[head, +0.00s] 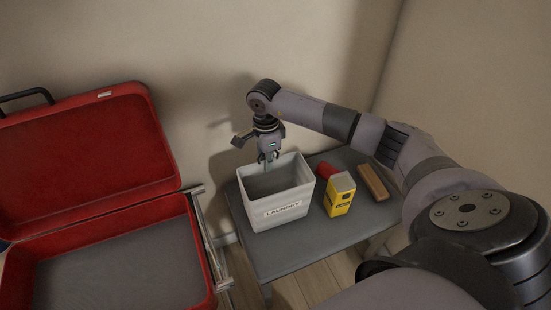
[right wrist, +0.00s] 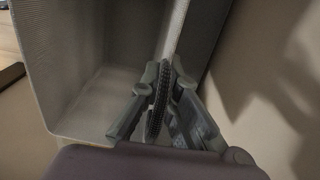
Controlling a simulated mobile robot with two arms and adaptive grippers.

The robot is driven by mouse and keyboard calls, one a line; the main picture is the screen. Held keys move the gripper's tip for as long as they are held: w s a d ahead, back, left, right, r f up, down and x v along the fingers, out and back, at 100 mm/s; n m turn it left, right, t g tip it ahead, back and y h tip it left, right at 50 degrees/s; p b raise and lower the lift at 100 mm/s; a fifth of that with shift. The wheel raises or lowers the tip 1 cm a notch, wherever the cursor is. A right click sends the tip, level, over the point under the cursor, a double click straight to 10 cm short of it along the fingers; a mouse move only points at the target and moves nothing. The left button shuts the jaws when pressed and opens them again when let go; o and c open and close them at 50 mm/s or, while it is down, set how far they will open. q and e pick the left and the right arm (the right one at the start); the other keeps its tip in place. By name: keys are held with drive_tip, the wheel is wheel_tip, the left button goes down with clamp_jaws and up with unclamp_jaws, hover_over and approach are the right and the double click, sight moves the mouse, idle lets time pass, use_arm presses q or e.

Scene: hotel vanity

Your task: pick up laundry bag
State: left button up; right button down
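The laundry bag (head: 280,207) is a pale grey, open-topped, box-shaped container with a "LAUNDRY" label on its front. It stands upright on a small grey table and looks empty. My right gripper (head: 267,158) points down at its back rim, near the back left corner. In the right wrist view, the bag's wall (right wrist: 92,50) and inside fill the left and middle. There the fingers of my right gripper (right wrist: 165,68) are close together on either side of the rim, shut on it. My left gripper is not in view.
A yellow box (head: 340,197), a red item (head: 326,170) and a brown block (head: 373,182) sit right of the bag on the grey table (head: 290,256). An open red suitcase (head: 85,160) lies at left on a rack (head: 209,240). The wall is close behind.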

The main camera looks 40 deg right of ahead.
drive_tip(key=shift+r, duration=0.1)
idle(0.5)
drive_tip(key=shift+r, duration=0.15)
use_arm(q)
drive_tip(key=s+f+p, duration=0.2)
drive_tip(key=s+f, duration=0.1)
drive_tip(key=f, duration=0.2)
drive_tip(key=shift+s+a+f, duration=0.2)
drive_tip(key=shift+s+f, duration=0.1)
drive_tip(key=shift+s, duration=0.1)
use_arm(e)
wheel_tip(320, 180, up, 20)
drive_tip(key=shift+f, duration=0.2)
